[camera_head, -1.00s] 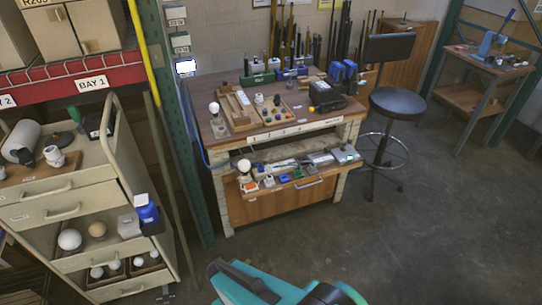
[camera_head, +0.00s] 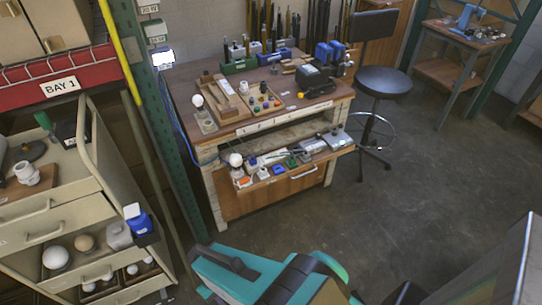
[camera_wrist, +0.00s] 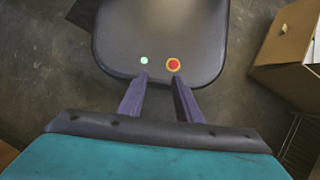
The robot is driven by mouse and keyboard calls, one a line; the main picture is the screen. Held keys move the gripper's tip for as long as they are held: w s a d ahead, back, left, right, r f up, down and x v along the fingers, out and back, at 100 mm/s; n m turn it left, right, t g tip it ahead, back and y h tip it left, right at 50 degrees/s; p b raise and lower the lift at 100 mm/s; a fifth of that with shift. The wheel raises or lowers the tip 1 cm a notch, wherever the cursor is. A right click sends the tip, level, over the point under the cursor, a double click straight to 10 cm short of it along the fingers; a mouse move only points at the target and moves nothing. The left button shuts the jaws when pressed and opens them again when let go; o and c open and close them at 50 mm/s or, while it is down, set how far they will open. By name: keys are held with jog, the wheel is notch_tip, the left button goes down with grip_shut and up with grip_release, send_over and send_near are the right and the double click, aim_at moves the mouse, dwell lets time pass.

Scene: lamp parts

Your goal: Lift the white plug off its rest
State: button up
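A white, stubby plug-like part (camera_head: 27,172) sits on a wooden board on top of the cart at the left in the head view. I cannot tell for certain that it is the white plug. Small white parts also lie in the workbench's pulled-out drawer, too small to identify. My gripper (camera_wrist: 160,78) shows in the wrist view with its two dark fingers apart and nothing between them. It points at a dark grey rounded surface with a green light and a red button, far from the cart and the bench.
The cart (camera_head: 40,205) has open drawers with round bulbs. The workbench (camera_head: 285,122) carries trays, tools and a bulb. Its drawer (camera_head: 265,199) sticks out. A black stool (camera_head: 384,82) stands right of it.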

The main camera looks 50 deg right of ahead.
jog(key=o, duration=0.5)
jog(key=shift+w, duration=0.1)
jog(key=shift+c, duration=0.2)
jog(key=w+d+r+m+t+y+b, duration=0.1)
jog(key=w+d+r+m+t, duration=0.1)
jog(key=w+d+m, duration=0.3)
jog(key=w+d+r+m+t+y+b, duration=0.1)
jog(key=w+d+r+m+b, duration=0.1)
jog(key=w+m, duration=0.5)
jog(key=m+t+h+b, duration=0.3)
jog(key=m+t+b, duration=0.4)
jog(key=m, duration=1.9)
send_near(263, 168)
jog(key=s+r, duration=0.2)
jog(key=shift+r+t+p, duration=0.3)
jog(key=shift+r+p, duration=0.05)
jog(key=shift+w+f, duration=0.1)
jog(key=shift+p+x, duration=0.4)
jog(key=shift+x, duration=6.45)
